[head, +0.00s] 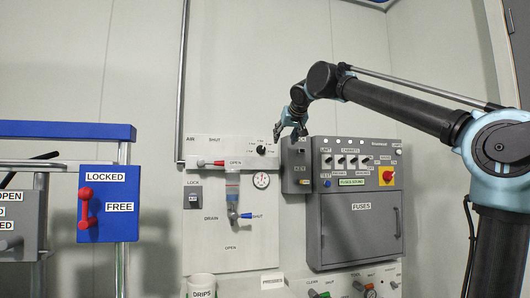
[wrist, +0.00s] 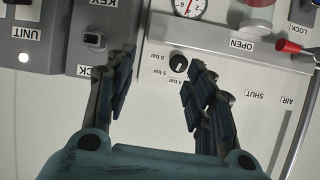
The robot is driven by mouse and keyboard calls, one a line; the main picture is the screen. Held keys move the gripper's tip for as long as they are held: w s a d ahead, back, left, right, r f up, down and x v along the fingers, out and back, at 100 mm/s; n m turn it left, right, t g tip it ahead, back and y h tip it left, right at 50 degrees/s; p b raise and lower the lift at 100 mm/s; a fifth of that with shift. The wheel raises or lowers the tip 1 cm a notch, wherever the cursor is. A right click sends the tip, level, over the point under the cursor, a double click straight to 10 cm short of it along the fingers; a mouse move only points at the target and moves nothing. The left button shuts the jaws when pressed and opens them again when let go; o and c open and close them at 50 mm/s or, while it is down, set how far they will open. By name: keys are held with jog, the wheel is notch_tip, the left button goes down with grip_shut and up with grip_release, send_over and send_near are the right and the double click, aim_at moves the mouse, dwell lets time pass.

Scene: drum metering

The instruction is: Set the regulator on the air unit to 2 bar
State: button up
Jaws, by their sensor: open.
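The regulator is a small black knob (head: 261,149) at the upper right of the white air unit panel (head: 215,262), with a printed scale around it. In the wrist view, which is upside down, the knob (wrist: 178,63) shows just beyond the fingertips, nearer the right finger, with labels 4, 5 and 6 bar beside it. Its setting is too small to read. A round white gauge (head: 261,180) sits below the knob; part of it shows in the wrist view (wrist: 190,6). My gripper (head: 291,133) is open and empty, up and right of the knob; the wrist view shows both fingers spread (wrist: 160,80).
A red-handled valve (head: 212,163) and a blue-handled drain valve (head: 240,215) are on the air panel. A key box (head: 297,185) and a grey fuse cabinet (head: 360,235) stand right of it. A blue LOCKED/FREE panel (head: 120,215) with a red handle is at left.

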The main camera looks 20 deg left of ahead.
jog(key=s+a+r+y, duration=0.1)
jog(key=a+r, duration=0.2)
jog(key=a, duration=0.1)
send_near(263, 149)
jog(key=x, duration=0.9)
jog(key=shift+r, duration=0.1)
jog(key=shift+n, duration=0.3)
jog(key=c, duration=1.1)
